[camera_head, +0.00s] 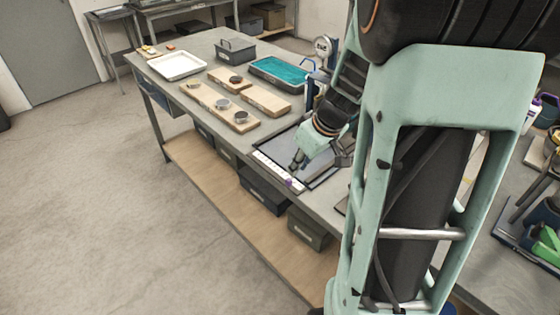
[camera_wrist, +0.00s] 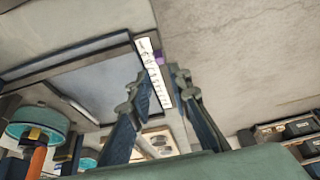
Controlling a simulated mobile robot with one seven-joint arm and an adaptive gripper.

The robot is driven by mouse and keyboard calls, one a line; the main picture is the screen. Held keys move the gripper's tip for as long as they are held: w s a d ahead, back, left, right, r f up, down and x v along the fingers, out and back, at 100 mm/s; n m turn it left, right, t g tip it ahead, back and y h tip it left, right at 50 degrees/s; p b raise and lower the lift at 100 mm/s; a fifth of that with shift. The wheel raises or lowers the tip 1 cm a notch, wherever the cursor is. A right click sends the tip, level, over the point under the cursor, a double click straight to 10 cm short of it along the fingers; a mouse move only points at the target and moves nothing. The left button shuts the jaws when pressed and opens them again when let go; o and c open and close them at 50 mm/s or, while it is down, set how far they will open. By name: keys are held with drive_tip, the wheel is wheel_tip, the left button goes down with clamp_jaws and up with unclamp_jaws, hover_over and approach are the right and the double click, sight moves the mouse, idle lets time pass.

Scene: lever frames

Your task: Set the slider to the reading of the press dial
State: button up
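A white marked scale strip (camera_head: 270,168) runs along the front edge of a dark framed panel on the bench. A small purple slider piece (camera_head: 290,182) sits at its near right end in the head view. In the wrist view the strip (camera_wrist: 153,75) and purple piece (camera_wrist: 160,58) lie beyond my fingertips. My gripper (camera_head: 297,164) is low over the panel, close to the strip; in the wrist view its fingertips (camera_wrist: 158,82) are apart with nothing held between them. A round white dial (camera_head: 322,46) stands at the back; its reading is too small to tell.
Wooden boards with round metal pieces (camera_head: 222,104), a white tray (camera_head: 178,66), a teal-filled tray (camera_head: 283,73) and a dark bin (camera_head: 235,50) occupy the bench to the left and back. My arm hides much of the right side.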

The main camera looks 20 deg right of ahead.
sight(289, 180)
drive_tip(key=x, duration=0.7)
drive_tip(key=shift+w+f+b, duration=0.15)
drive_tip(key=shift+f+b, duration=0.15)
drive_tip(key=shift+b, duration=0.05)
clamp_jaws()
